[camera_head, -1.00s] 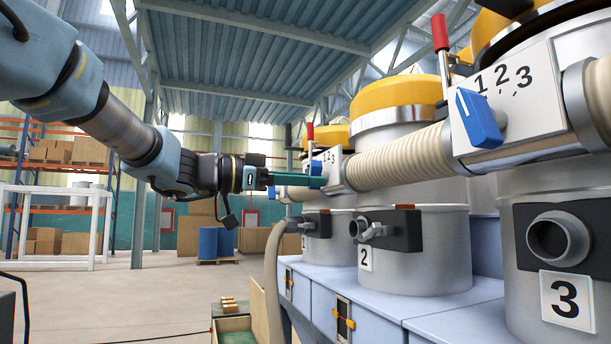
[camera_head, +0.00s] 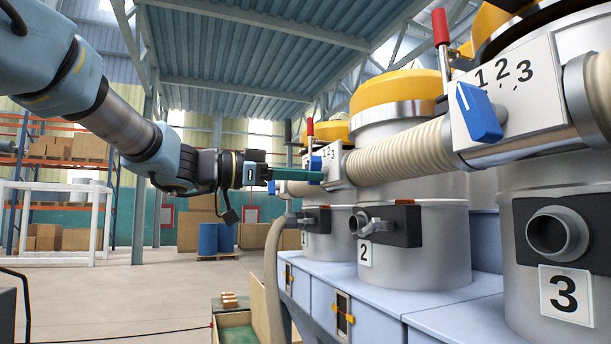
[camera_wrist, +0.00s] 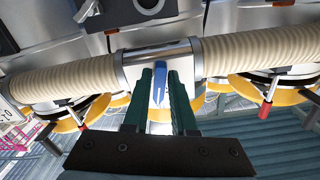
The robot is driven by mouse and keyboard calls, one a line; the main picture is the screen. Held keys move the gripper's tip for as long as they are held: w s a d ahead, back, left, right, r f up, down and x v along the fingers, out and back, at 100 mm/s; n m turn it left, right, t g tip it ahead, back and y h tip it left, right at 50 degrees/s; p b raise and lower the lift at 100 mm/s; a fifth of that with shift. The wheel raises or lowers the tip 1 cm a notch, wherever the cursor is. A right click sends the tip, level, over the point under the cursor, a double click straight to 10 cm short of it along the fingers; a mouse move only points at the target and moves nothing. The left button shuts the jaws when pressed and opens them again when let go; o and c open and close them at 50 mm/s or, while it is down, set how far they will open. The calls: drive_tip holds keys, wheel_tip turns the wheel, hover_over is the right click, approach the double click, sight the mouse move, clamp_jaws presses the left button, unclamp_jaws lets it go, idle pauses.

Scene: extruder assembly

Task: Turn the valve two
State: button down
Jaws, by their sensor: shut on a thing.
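A blue valve knob (camera_head: 315,163) sits on a white plate marked 1, 2, 3 (camera_head: 332,157), on the pipe by the second container, which bears the label 2 (camera_head: 364,252). My gripper (camera_head: 322,175) reaches it from the left. In the wrist view the blue knob (camera_wrist: 159,78) stands between the two green fingers of my gripper (camera_wrist: 160,75), which are shut on it. Its white line shows between the fingers. The fingers hide part of the knob, so its exact setting cannot be told.
A nearer blue knob (camera_head: 478,112) sits on another 1, 2, 3 plate by container 3, below a red-handled lever (camera_head: 440,28). A ribbed beige hose (camera_head: 400,153) runs close to my gripper. Open floor (camera_head: 130,300) lies to the left.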

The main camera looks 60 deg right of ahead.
drive_tip(key=shift+w+d+m+b, duration=0.15)
drive_tip(key=shift+m+b, duration=1.65)
drive_tip(key=shift+m, duration=1.1)
drive_tip(key=c, duration=0.8)
unclamp_jaws()
drive_tip(key=shift+c, duration=0.2)
drive_tip(key=shift+w, duration=0.1)
